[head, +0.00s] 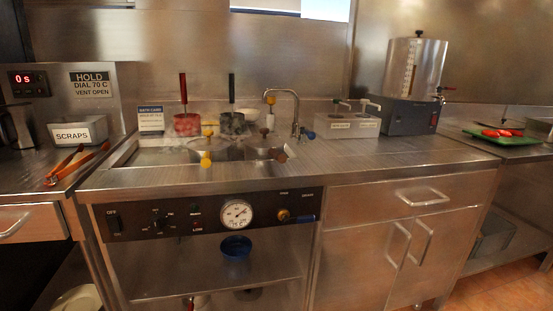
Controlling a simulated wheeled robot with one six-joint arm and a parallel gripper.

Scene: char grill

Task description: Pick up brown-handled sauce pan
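A sunken well in the steel counter holds several small metal pans with coloured handle ends. My gripper is not in view, and nothing is seen held.
Orange tongs (75,165) lie on the left counter. The counter to the right (400,158) is clear in front.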

